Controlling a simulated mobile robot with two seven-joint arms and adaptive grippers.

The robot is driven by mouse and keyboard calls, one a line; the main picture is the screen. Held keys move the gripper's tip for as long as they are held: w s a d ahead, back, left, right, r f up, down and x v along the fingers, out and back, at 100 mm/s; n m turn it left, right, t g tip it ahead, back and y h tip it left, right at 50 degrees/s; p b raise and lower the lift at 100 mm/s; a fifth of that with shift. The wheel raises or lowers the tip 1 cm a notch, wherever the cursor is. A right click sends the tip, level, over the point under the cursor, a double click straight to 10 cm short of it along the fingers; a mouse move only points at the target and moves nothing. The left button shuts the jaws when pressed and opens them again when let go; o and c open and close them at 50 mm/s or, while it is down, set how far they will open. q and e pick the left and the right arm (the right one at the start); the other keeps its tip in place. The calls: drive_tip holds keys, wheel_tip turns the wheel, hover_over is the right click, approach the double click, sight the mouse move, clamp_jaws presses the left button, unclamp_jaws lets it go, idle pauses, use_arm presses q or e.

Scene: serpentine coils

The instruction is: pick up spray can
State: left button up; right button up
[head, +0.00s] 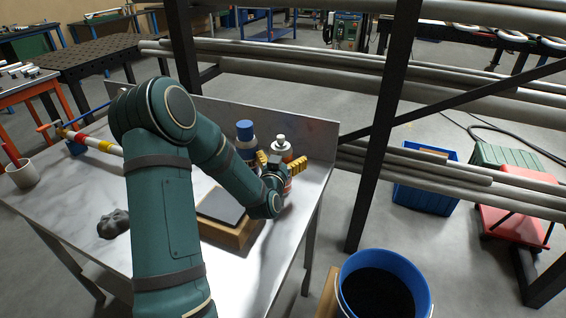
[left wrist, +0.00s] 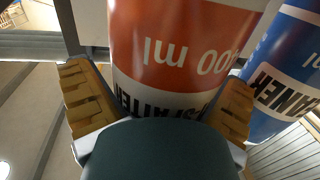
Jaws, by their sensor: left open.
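The spray can (head: 281,147), with a white top and a red-orange and white body, stands upright near the table's back right edge. It fills the middle of the left wrist view (left wrist: 180,50), with "400 ml" lettering upside down. My left gripper (head: 280,164) is open, its yellow ribbed fingers on either side of this can. In the left wrist view the left gripper (left wrist: 160,108) shows a gap at the left finger; contact at the right finger cannot be told. The gripper and wrist hide much of the can's lower body in the head view. My right gripper is not in view.
A blue-capped can (head: 245,131) stands close left of the spray can; its blue body (left wrist: 285,75) is near the right finger. A wooden block with a dark top (head: 222,207), a dark lump (head: 113,224) and a cup (head: 22,174) are on the table. A rack post (head: 378,150) stands right.

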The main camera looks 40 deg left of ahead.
use_arm(q)
drive_tip(key=shift+s, duration=0.1)
drive_tip(key=c, duration=1.3)
drive_tip(key=shift+r, duration=0.15)
drive_tip(key=shift+c, duration=0.2)
wheel_tip(320, 180, up, 17)
drive_tip(key=p, duration=0.4)
drive_tip(key=shift+p, duration=0.35)
